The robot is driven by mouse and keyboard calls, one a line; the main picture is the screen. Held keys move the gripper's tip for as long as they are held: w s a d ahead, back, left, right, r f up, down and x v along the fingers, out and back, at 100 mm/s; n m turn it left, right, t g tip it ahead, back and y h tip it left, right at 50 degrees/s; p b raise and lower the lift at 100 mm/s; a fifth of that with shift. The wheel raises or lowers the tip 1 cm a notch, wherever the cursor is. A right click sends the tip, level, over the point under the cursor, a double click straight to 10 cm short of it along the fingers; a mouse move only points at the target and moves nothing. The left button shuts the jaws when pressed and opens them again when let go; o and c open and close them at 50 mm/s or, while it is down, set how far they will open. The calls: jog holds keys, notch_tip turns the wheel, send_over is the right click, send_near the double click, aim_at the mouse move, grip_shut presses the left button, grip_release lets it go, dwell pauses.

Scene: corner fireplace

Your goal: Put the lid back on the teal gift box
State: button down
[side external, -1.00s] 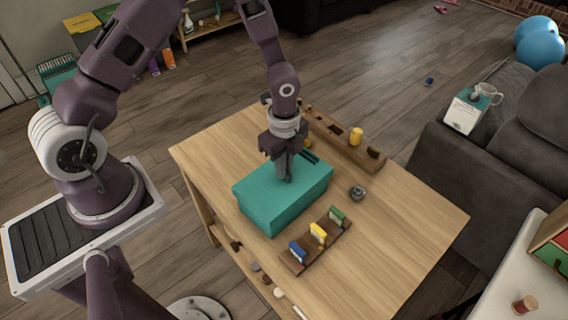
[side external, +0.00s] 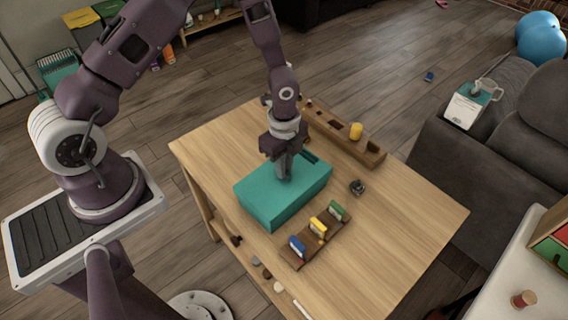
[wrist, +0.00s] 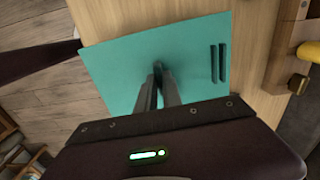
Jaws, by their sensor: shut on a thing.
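The teal gift box (side external: 265,211) stands on the wooden table. Its flat teal lid (side external: 257,184) covers the top, and I cannot make out a seam or gap between them. My gripper (side external: 285,178) points straight down at the middle of the lid. In the wrist view my gripper's fingers (wrist: 157,70) are close together over the lid (wrist: 112,68), shut on a part of it that they hide. Two dark parallel bars (wrist: 217,63) mark one end of the lid.
A small rack with blue, yellow and green pieces (side external: 317,234) lies close in front of the box. A dark round object (side external: 357,187) is to its right. A wooden tray with a yellow cylinder (side external: 356,131) runs along the back. The table's right front is clear.

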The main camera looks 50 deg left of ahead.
jog(key=shift+f, duration=0.1)
jog(key=c, duration=1.4)
grip_release()
jog(key=shift+c, duration=0.2)
notch_tip(320, 180, up, 7)
jog(key=shift+r, duration=0.1)
